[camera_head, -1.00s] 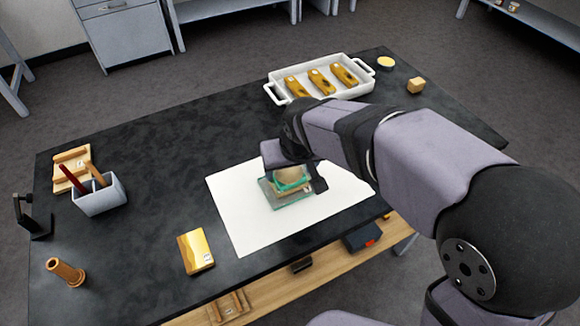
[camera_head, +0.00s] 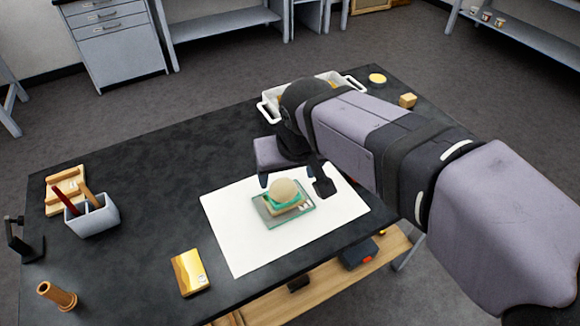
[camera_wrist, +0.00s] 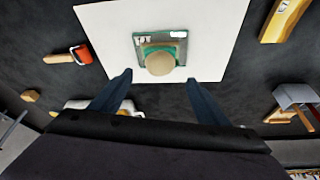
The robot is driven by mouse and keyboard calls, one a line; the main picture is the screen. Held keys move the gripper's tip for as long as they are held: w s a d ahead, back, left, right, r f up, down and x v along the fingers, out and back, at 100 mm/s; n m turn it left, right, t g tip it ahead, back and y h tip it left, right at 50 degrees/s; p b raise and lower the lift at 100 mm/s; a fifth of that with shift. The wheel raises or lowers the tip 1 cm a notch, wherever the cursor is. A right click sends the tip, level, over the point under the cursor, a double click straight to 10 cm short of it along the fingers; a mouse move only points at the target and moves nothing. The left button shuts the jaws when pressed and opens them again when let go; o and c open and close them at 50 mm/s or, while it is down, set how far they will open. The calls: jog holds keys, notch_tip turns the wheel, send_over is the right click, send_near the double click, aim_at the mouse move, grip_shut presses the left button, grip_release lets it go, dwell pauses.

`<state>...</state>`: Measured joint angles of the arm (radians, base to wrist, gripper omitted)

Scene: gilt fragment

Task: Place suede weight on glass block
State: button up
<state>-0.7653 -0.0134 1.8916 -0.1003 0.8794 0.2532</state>
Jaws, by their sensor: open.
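The suede weight (camera_head: 284,190) is a tan, rounded piece. It rests on top of the green glass block (camera_head: 297,217), which lies flat on a white sheet. In the wrist view the weight (camera_wrist: 160,63) sits toward one edge of the glass block (camera_wrist: 144,52), ahead of the fingers. A small label shows on the stack. My gripper (camera_head: 294,184) is open and empty, above and behind the stack in the head view. In the wrist view its two fingers (camera_wrist: 157,92) are spread wide, apart from the weight.
The white sheet (camera_head: 232,240) has clear room around the stack. A white tray (camera_head: 268,112) is partly hidden behind my arm. The dark tabletop (camera_head: 150,190) is mostly bare.

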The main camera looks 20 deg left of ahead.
jog(key=shift+v, duration=1.65)
jog(key=d+f+m, duration=0.1)
jog(key=d+f, duration=0.2)
jog(key=d, duration=0.2)
jog(key=d+f+m+g+h, duration=0.1)
jog(key=d+f, duration=0.2)
jog(key=d, duration=0.2)
jog(key=d+f+m+h, duration=0.1)
jog(key=d+f, duration=0.3)
jog(key=shift+w+d+f+g, duration=0.1)
jog(key=shift+w+d+g, duration=0.2)
jog(key=shift+d, duration=0.1)
jog(key=s+d+f+m+g, duration=0.2)
jog(key=s+d+f+m, duration=0.1)
jog(key=s+d+f, duration=0.6)
jog(key=d, duration=0.3)
jog(key=shift+s+d+f, duration=0.2)
jog(key=shift+s+d, duration=0.1)
notch_tip(320, 180, up, 7)
jog(key=p, duration=0.7)
jog(key=shift+r, duration=0.2)
